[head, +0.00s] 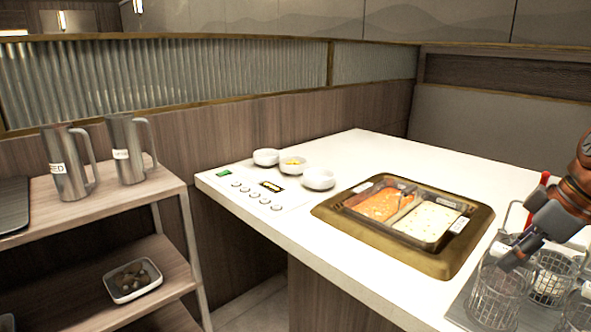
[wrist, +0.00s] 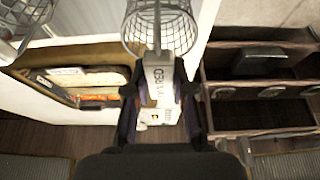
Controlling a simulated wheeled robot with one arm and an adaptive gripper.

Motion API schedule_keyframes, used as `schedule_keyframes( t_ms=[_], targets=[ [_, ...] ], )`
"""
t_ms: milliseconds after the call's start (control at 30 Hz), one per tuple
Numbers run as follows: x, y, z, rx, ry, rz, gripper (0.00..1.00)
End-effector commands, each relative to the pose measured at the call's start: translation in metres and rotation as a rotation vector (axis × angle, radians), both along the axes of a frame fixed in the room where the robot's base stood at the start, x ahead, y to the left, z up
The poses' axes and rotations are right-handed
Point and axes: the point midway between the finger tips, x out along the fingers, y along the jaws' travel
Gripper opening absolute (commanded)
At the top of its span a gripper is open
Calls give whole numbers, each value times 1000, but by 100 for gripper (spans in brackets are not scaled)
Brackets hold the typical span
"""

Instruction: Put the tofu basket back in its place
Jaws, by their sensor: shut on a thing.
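My gripper (head: 513,258) is at the right of the head view, above the wire baskets. In the wrist view my gripper (wrist: 159,90) is shut on the labelled handle (wrist: 158,76) of a round wire basket (wrist: 160,30). The label's print is too unclear to read, so I cannot confirm that this is the tofu basket. In the head view a wire basket (head: 497,297) is just below my fingers, and other wire baskets (head: 553,277) are beside it. The exact grip is hidden there by my fingers.
A gold-framed well (head: 330,212) with a red-orange and a whitish filling is set in the white counter (head: 375,292). Metal jugs (head: 68,165) stand on the wooden shelf at left. The counter's back right is clear.

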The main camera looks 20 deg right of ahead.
Motion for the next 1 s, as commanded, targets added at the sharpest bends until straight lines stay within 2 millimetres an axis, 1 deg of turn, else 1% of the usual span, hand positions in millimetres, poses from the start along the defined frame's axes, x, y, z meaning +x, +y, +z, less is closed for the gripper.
schedule_keyframes(
  t_ms=[833,867,1000],
  targets=[
    [0,0,-7,1,0,0,0],
    [0,0,-8,1,1,0,26],
    [0,0,-7,1,0,0,40]
  ],
)
